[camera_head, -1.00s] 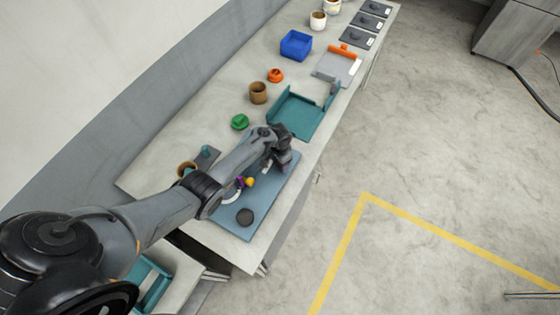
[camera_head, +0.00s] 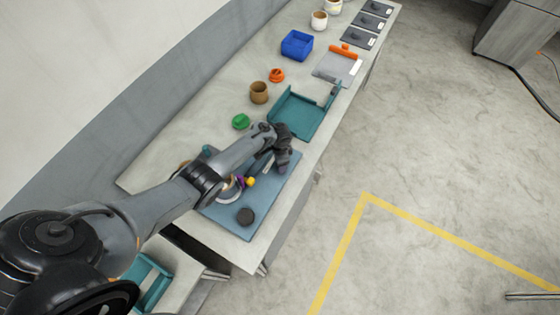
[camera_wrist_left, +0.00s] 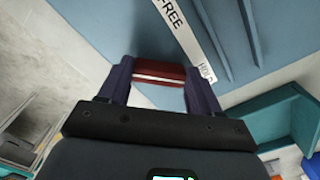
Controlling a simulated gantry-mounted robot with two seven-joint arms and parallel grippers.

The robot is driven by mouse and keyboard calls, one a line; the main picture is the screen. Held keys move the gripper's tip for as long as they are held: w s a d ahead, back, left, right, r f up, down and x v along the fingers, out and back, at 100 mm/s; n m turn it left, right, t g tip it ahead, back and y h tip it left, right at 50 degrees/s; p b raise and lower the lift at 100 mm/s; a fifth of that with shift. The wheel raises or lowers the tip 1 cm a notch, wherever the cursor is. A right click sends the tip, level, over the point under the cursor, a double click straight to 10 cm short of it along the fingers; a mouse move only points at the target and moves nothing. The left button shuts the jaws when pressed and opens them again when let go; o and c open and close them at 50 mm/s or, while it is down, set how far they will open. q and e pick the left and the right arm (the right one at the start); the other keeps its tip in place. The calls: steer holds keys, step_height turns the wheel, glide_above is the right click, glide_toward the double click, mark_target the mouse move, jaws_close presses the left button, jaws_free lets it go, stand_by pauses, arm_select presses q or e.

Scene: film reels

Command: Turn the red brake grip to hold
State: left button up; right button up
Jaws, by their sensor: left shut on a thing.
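In the left wrist view the red brake grip (camera_wrist_left: 160,72) is a short red bar between my left gripper's two dark fingers (camera_wrist_left: 160,82). The gripper is shut on it. A white label strip (camera_wrist_left: 188,35) beside it reads FREE at its upper end and HOLD at its lower end; the grip appears closer to the HOLD word. In the head view my left gripper (camera_head: 276,162) is over the far part of the blue panel (camera_head: 262,218), and the red grip is hidden. My right gripper is not in view.
On the panel are a yellow knob (camera_head: 250,181) and a dark round knob (camera_head: 245,216). A teal tray (camera_head: 302,118) stands just beyond the panel. A green piece (camera_head: 240,121) and a brown cup (camera_head: 259,92) stand on the table nearby.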

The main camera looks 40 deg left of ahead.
arm_select(q)
steer(key=o, duration=1.1)
steer(key=shift+c, duration=0.2)
step_height(320, 180, up, 11)
steer(key=p, duration=0.3)
steer(key=shift+p, duration=0.35)
steer(key=shift+s+f, duration=0.1)
steer(key=shift+f, duration=0.05)
steer(key=s+d+r+n+t, duration=0.1)
steer(key=s+d+r, duration=0.3)
steer(key=s, duration=0.5)
steer(key=s+d+r+n+t+p, duration=0.1)
steer(key=s+d+r+n, duration=0.1)
steer(key=s+d+r, duration=0.2)
steer(key=s+d+r+n+t+p, duration=0.1)
steer(key=s+d+r, duration=0.4)
steer(key=s+r, duration=0.4)
steer(key=s, duration=0.4)
steer(key=shift+s+n+t, duration=0.3)
steer(key=shift+n, duration=0.1)
